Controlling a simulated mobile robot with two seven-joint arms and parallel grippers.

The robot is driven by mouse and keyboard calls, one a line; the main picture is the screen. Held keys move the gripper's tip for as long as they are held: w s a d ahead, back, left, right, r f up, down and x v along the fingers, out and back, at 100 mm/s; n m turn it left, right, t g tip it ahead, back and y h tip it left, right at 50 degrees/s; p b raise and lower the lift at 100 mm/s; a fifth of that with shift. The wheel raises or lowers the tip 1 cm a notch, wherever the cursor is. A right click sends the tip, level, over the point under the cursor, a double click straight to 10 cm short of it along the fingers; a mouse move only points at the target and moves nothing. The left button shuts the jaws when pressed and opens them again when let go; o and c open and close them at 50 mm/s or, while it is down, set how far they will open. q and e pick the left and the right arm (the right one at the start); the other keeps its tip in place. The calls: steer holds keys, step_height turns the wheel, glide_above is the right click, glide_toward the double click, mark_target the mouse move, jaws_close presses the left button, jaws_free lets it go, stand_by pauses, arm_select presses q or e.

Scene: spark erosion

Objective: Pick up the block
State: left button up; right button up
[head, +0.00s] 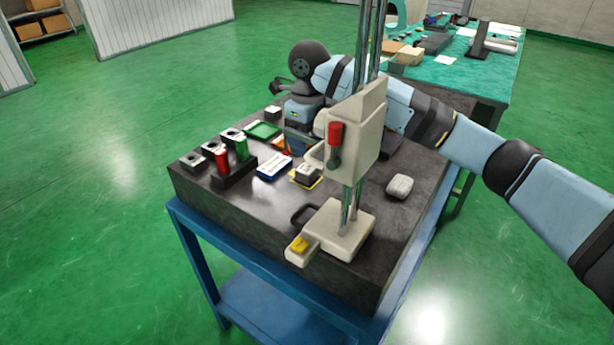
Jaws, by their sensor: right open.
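A pale block with a dark top (307,174) sits on a yellow-edged pad on the dark table slab, left of the white stand. I cannot tell for certain whether this is the task's block. A rounded light-grey block (399,187) lies right of the stand, and a small pale block (272,113) lies at the slab's far left edge. My right gripper (297,143) is open and points down above the slab, behind the stand's column. The white stand partly hides its arm, and its fingertips are small and unclear. My left gripper is out of view.
The white stand (345,230) with a red knob rises in front. Dark blocks with red and green handles (232,165), a blue-and-white box (274,167) and a green tray (263,131) crowd the left. A second cluttered table (440,72) stands behind. The slab's right side is mostly clear.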

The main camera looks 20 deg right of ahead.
mark_target(307, 168)
step_height(307, 168, down, 4)
steer(key=shift+a+r, duration=0.1)
steer(key=shift+a, duration=0.05)
steer(key=f, duration=0.5)
steer(key=shift+w+f, duration=0.1)
steer(key=shift+w, duration=0.25)
steer(key=shift+c, duration=0.4)
steer(key=c, duration=1.1)
steer(key=shift+c, duration=0.3)
steer(key=shift+r, duration=0.2)
